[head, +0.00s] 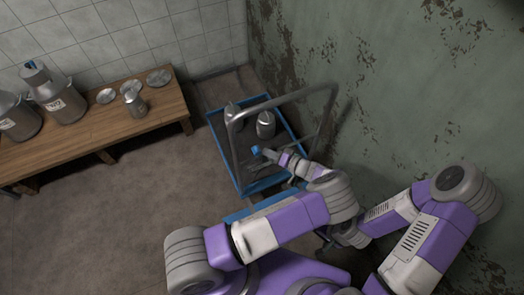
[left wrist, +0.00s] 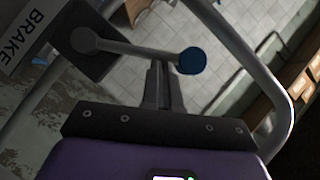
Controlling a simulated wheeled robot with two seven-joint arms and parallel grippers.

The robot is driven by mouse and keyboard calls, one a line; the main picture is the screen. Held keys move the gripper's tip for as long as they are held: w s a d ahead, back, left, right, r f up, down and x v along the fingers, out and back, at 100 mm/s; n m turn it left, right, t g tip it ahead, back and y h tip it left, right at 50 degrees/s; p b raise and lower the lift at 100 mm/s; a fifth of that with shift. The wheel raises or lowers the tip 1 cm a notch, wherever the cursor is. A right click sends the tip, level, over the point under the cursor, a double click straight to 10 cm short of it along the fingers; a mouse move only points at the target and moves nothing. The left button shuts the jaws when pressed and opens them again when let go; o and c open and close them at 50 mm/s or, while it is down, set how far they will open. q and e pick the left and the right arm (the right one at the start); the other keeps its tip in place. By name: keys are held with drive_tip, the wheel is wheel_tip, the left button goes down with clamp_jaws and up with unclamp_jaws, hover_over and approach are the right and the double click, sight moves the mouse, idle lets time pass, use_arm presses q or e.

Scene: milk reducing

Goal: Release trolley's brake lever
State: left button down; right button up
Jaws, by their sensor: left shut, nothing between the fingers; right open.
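The blue trolley (head: 290,118) with its grey tubular handle (head: 283,98) stands by the wall in the head view. The brake lever is a grey rod (left wrist: 135,49) with a blue knob (left wrist: 192,61) at its right end in the left wrist view. The blue knob also shows in the head view (head: 256,150). A "BRAKE" label (left wrist: 20,40) is beside the lever's pivot. My left gripper (left wrist: 160,68) is shut and empty, its fingertips at the rod just left of the knob; contact is unclear. My right gripper is hidden behind my left arm.
Two metal cans (head: 265,124) stand on the trolley. A wooden bench (head: 95,135) at left holds large milk cans (head: 60,102), lids (head: 159,77) and a small can (head: 136,103). A peeling green wall (head: 400,80) is close at right. The floor at left (head: 100,220) is clear.

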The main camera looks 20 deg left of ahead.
use_arm(q)
drive_tip(key=shift+s+a, duration=0.1)
idle(0.6)
drive_tip(key=d+r, duration=0.5)
drive_tip(key=d, duration=0.7)
drive_tip(key=shift+s, duration=0.35)
drive_tip(key=shift+d, duration=0.1)
